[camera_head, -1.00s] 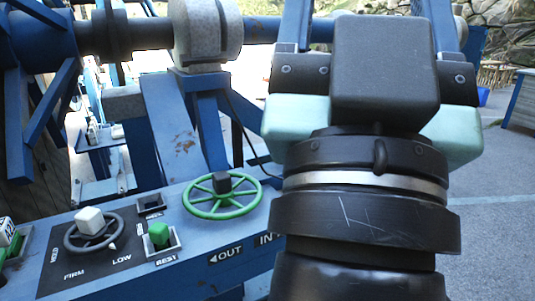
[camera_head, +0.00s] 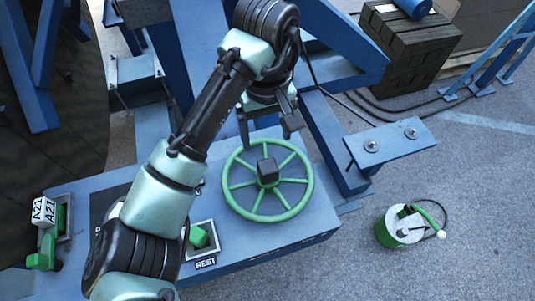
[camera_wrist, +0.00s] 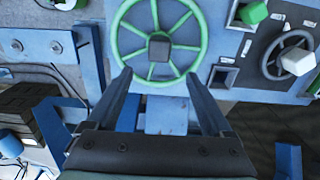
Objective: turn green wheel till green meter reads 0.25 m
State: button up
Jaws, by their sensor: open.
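The green wheel (camera_head: 267,219) lies on top of the blue control console, with several spokes and a dark square knob (camera_head: 267,172). My gripper (camera_head: 268,132) is open and empty just beyond the wheel's far rim in the head view. In the wrist view the wheel (camera_wrist: 116,42) is ahead of my gripper (camera_wrist: 158,77), whose two fingertips are apart near the rim's lower edge. I cannot tell whether they touch the rim. No readable green meter is visible in either view.
A grey wheel with a white knob (camera_wrist: 298,61) shows in the wrist view. A green canister (camera_head: 388,232) stands on the ground at right. A blue bracket (camera_head: 390,143) juts out right of the wheel.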

aim_at(268, 166)
jog(key=f+b, duration=0.2)
jog(key=f, duration=0.3)
jog(key=f+b, duration=0.2)
jog(key=f, duration=0.3)
jog(key=shift+s+d+f, duration=0.1)
jog(key=shift+s+d, duration=0.1)
jog(key=shift+a+f, duration=0.1)
jog(key=shift+f, duration=1.05)
grip_shut()
